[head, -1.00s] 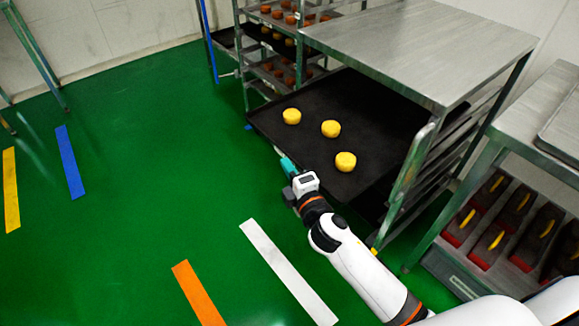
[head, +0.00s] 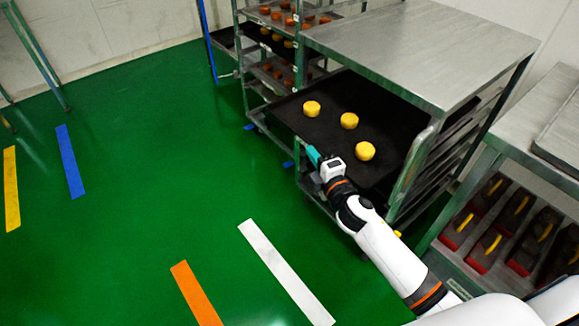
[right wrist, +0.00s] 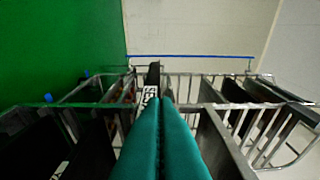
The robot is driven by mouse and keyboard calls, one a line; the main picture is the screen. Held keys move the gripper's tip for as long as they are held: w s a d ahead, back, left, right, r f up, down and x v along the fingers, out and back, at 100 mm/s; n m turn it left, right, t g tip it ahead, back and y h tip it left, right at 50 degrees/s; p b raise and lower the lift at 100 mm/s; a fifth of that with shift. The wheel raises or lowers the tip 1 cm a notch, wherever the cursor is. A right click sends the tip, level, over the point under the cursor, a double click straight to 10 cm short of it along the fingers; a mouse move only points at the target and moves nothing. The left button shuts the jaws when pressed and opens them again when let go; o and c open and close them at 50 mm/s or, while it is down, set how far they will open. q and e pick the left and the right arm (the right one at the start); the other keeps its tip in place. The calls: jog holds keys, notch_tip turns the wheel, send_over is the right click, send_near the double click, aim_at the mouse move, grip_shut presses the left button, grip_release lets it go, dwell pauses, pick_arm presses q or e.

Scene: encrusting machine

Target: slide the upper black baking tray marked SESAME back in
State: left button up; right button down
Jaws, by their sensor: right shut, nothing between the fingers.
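The upper black baking tray (head: 378,108) sticks partly out of the steel rack, toward the left, in the head view. Three yellow round pieces (head: 349,120) lie on it. My right gripper (head: 313,156) has teal fingers, is shut and empty, and is at the tray's outer front edge, apparently against it. In the right wrist view the shut fingers (right wrist: 158,105) point at a dark edge with a black-and-white label (right wrist: 149,97); its lettering is too small to read. My left gripper is not in view.
The rack's steel top (head: 425,50) overhangs the tray's inner part. Another rack (head: 275,45) with orange pieces stands behind. A steel table (head: 515,125) with red-and-black boxes (head: 486,249) below is at right.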

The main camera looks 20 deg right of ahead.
aim_at(329, 151)
jog(key=d, duration=0.2)
jog(key=w+d, duration=0.2)
jog(key=d, duration=0.1)
jog(key=shift+d, duration=0.3)
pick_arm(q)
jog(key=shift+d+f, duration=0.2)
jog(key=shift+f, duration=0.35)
pick_arm(e)
jog(key=shift+a, duration=0.15)
